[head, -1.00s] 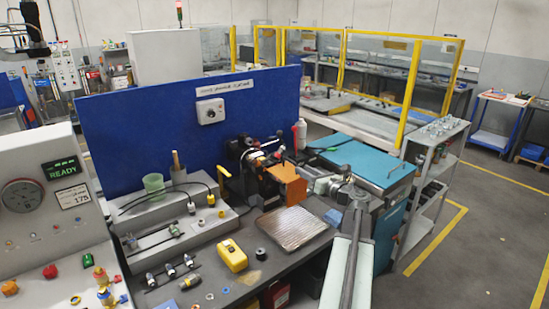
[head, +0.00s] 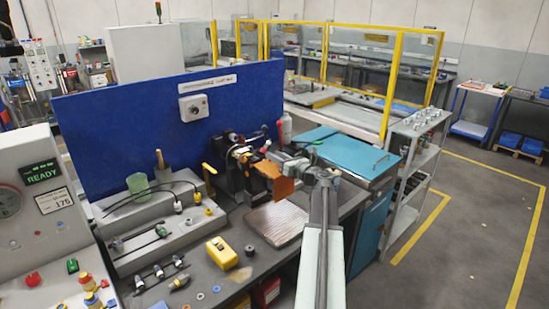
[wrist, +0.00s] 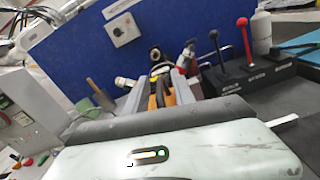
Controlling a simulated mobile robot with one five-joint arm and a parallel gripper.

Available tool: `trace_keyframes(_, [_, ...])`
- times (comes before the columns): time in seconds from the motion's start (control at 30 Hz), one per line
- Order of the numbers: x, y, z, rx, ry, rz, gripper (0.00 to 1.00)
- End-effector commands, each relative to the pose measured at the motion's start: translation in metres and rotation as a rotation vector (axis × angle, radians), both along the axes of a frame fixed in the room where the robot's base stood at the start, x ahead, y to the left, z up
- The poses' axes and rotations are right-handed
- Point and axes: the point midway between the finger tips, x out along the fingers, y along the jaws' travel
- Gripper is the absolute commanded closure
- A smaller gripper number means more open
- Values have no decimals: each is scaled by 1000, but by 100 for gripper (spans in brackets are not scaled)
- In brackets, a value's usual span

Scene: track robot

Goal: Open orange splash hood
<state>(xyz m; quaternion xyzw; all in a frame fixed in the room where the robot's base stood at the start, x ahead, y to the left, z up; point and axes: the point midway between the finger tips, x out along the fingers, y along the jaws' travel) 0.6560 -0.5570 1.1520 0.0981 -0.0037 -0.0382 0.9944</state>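The orange splash hood (head: 284,187) is on the dark machine on the bench, in the middle of the head view. It hangs as a flat orange panel, with more orange above it at the left. My gripper (head: 272,157) reaches in from the right, just above the hood's upper edge. In the wrist view, my gripper (wrist: 160,88) shows two grey fingers apart, with orange parts (wrist: 166,97) showing between and beyond them. I cannot tell whether the fingers touch the hood. My own pale wrist body hides the lower part of that view.
A blue panel (head: 150,115) stands behind the machine. A ribbed metal plate (head: 275,222) and a yellow box (head: 221,253) lie on the bench. A red-knobbed lever (wrist: 245,40) and black levers stand right in the wrist view. A teal-topped cabinet (head: 340,155) stands to the right.

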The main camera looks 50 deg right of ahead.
Motion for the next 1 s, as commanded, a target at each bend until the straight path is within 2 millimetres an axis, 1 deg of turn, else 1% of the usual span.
trace_keyframes(0.07, [0, 0, 0, 0, 0, 0, 69])
trace_keyframes(0.1, [0, 0, 0, 0, 0, 0, 75])
trace_keyframes(0.2, [0, 1, 0, 0, 0, 1, 100])
trace_keyframes(1.0, [1, 3, 0, 0, 1, 4, 100])
